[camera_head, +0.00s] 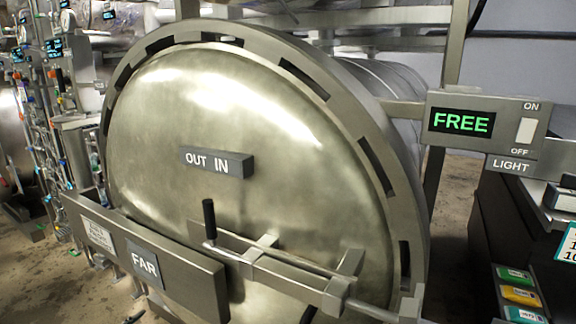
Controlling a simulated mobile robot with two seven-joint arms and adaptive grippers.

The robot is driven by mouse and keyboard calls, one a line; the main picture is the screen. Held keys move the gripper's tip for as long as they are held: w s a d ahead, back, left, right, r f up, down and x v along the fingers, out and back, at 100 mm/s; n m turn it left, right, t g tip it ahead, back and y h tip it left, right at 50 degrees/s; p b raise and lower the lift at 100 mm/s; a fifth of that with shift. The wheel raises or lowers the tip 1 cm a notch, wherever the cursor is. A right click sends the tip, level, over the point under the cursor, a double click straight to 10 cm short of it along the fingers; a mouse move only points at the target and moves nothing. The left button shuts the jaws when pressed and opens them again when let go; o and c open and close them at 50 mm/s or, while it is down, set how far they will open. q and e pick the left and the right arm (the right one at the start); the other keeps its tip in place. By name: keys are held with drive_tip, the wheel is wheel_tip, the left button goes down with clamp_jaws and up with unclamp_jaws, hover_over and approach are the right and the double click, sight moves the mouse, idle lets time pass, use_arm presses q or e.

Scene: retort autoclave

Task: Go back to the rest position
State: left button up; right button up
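The round steel autoclave door (270,130) fills the middle of the head view and sits within its slotted locking ring (375,165). A block labelled "OUT IN" (217,162) is on the door's face. A handle with a black grip (209,218) stands upright on a metal bar mechanism (290,270) across the lower door. Neither of my grippers can be made out. Small dark shapes at the bottom edge are too cut off to identify.
A bar with a "FAR" sign (145,263) crosses the lower left. A panel reading "FREE" (462,122) with a light switch (525,131) is at the right. A dark cabinet (487,215) stands at the right edge. Pipes and gauges (55,110) crowd the left.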

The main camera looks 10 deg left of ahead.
use_arm(q)
drive_tip(key=s+d+f+n+g+h, duration=0.1)
drive_tip(key=s+d+f, duration=0.2)
drive_tip(key=s+d, duration=0.4)
drive_tip(key=s+d+f+n+g+h, duration=0.1)
drive_tip(key=s+d+f, duration=0.3)
drive_tip(key=s+d, duration=0.4)
drive_tip(key=s+d+f+n+g+h, duration=0.1)
drive_tip(key=s+d+f, duration=0.2)
drive_tip(key=s+d, duration=0.5)
drive_tip(key=d, duration=0.3)
drive_tip(key=shift+s+d+f+n+h, duration=0.15)
drive_tip(key=shift+f+n+h, duration=0.15)
drive_tip(key=shift+f, duration=0.1)
